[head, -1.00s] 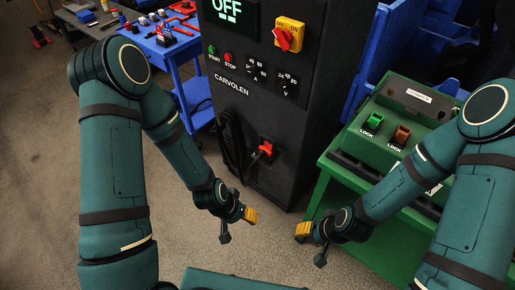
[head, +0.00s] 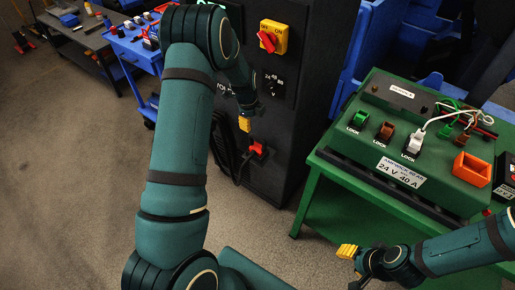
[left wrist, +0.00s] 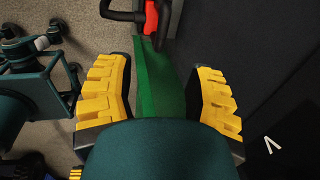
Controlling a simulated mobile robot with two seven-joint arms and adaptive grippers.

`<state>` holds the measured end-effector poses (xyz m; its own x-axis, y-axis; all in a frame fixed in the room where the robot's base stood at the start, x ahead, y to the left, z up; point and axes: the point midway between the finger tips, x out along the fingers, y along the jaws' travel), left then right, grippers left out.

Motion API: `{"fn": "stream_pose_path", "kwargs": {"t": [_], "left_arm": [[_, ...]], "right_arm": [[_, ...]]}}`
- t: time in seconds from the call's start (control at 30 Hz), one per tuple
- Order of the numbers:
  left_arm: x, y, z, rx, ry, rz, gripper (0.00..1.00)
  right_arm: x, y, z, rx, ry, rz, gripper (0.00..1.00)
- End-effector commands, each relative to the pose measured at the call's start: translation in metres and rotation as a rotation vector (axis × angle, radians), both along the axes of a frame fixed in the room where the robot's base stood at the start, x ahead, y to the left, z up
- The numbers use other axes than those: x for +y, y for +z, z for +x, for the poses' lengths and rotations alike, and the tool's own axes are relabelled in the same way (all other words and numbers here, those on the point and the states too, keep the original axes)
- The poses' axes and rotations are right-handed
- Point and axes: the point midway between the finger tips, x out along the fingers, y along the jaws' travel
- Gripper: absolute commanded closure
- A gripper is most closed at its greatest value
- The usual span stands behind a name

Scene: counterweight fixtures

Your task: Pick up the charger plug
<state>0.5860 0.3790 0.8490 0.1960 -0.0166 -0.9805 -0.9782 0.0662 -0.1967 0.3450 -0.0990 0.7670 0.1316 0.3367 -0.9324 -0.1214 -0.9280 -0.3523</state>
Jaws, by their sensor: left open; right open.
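The charger plug (head: 257,150) is red with a black cable and sits at the front of the dark charger cabinet, low down. In the left wrist view the red plug (left wrist: 151,16) shows at the top edge, partly cut off, with black parts beside it. My left gripper (head: 244,123) is open just above the plug in the head view, apart from it. Its yellow fingers (left wrist: 160,95) are spread wide in the left wrist view with nothing held between them. My right gripper (head: 347,251) is open and empty in front of the green bench.
The dark charger cabinet (head: 290,120) carries a yellow-and-red switch (head: 272,37) high up. A green bench (head: 340,170) with coloured lock switches and cables stands to the right. A blue cart (head: 125,50) is at the back left. Floor is clear at left.

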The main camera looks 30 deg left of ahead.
Motion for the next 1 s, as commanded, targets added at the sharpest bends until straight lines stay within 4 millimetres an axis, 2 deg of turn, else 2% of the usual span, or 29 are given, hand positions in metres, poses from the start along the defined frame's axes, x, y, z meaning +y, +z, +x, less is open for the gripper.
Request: {"fn": "stream_pose_path", "kwargs": {"t": [0.4, 0.67, 1.0], "left_arm": [[0.000, -0.069, 0.013, 0.004, -0.012, 0.004, 0.46], [0.000, -0.086, 0.018, 0.002, -0.010, 0.004, 0.46], [0.001, -0.129, 0.029, 0.002, -0.010, 0.004, 0.46]], "right_arm": [[0.000, -0.011, -0.002, 0.005, 0.004, 0.000, 0.53], [0.000, -0.013, -0.001, 0.003, 0.003, 0.000, 0.53], [0.000, -0.022, 0.000, -0.001, 0.002, 0.000, 0.53]]}}
